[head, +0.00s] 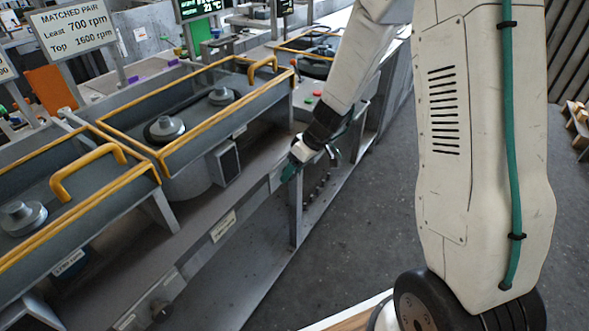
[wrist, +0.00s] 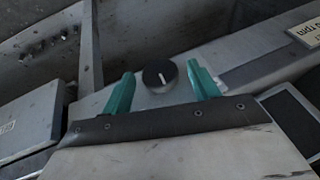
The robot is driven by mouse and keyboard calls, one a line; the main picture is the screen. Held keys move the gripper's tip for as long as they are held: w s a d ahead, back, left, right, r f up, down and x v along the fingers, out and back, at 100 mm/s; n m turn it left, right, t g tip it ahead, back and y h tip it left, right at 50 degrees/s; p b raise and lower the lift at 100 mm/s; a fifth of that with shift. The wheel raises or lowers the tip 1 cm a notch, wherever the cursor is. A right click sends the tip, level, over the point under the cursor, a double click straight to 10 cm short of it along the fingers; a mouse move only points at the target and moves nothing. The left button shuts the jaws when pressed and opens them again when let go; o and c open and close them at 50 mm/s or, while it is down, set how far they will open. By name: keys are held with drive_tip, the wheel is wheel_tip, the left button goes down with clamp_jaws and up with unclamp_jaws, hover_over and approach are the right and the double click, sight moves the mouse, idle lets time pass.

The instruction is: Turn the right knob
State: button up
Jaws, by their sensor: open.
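In the wrist view a round black knob (wrist: 160,76) with a white pointer line sits on a grey panel. The line runs nearly upright in that picture. My gripper (wrist: 161,70) is open, with its two teal fingers on either side of the knob and a visible gap to each. I cannot tell how far the fingertips stand off the panel. In the head view my gripper (head: 290,171) is at the front rail of the machine, and the knob there is hidden behind it. Another knob (head: 161,308) shows lower left on the same front.
A sign (head: 78,28) reads "Matched pair, least 700 rpm, top 1600 rpm". A dark display (head: 198,8) stands behind. Yellow-edged housings (head: 200,100) with handles line the bench. A dark panel (wrist: 292,118) lies right of my gripper. Open floor (head: 350,240) lies in front.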

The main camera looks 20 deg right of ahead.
drive_tip(key=c, duration=1)
drive_tip(key=shift+o, duration=0.2)
drive_tip(key=g+y, duration=0.2)
drive_tip(key=y, duration=0.1)
drive_tip(key=m+y, duration=0.1)
drive_tip(key=shift+w+d+f+g+y, duration=0.25)
drive_tip(key=shift+d+g+y, duration=0.05)
drive_tip(key=shift+d+g, duration=0.1)
drive_tip(key=y, duration=0.1)
drive_tip(key=m+g+y, duration=0.1)
drive_tip(key=y, duration=0.1)
drive_tip(key=g+y, duration=0.1)
drive_tip(key=shift+w+d+f+m+y, duration=0.1)
drive_tip(key=shift+w+f+m+y, duration=0.05)
drive_tip(key=shift+f+m+y, duration=0.2)
drive_tip(key=shift+g+y, duration=0.25)
drive_tip(key=shift+g, duration=0.05)
drive_tip(key=o, duration=1)
drive_tip(key=shift+c, duration=0.2)
